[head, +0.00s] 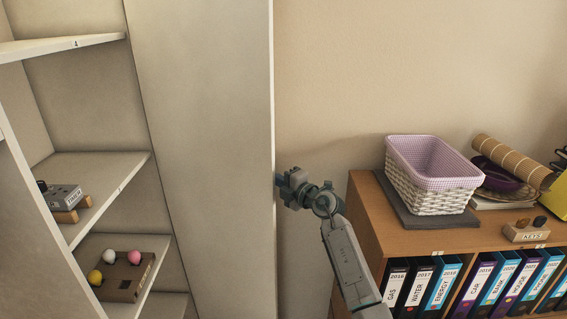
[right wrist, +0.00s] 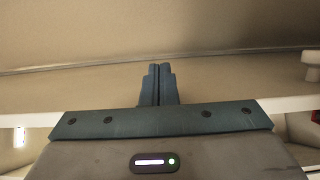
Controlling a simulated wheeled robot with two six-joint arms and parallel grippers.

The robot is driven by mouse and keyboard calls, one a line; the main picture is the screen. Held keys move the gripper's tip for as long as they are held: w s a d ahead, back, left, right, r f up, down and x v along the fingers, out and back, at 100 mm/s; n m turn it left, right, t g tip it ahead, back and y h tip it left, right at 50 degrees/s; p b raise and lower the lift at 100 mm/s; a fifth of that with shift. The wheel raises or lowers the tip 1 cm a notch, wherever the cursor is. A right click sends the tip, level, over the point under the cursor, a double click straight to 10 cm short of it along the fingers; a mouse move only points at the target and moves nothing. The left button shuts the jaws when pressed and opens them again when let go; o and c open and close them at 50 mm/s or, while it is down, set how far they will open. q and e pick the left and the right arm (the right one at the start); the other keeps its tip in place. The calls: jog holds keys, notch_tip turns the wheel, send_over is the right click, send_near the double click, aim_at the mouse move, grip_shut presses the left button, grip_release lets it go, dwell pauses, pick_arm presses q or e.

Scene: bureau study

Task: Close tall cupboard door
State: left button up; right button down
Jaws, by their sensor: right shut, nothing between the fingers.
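The tall cupboard (head: 90,165) stands at the left of the head view with its shelves exposed. Its door (head: 215,150) is a tall pale panel standing open, with its free edge toward the middle of the picture. My right gripper (head: 281,181) is at that free edge, its tips partly hidden by the door. In the right wrist view the fingers (right wrist: 158,84) are shut together with nothing between them, in front of a pale surface. A pale knob (right wrist: 311,66) shows at the right there. I cannot tell whether the fingers touch the door. My left gripper is not in view.
A wooden shelf unit (head: 375,222) with several binders (head: 440,285) stands at the right, close to my right arm. A wicker basket (head: 432,180) sits on top. Bare wall lies right of the door.

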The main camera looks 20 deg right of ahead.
aim_at(261, 182)
jog(key=shift+s+a, duration=1.7)
jog(key=shift+s, duration=0.1)
jog(key=s+a, duration=0.3)
jog(key=shift+s+a, duration=0.1)
jog(key=shift+a, duration=0.25)
jog(key=d+v, duration=0.1)
jog(key=v, duration=0.9)
jog(key=shift+w, duration=0.25)
jog(key=shift+w, duration=0.1)
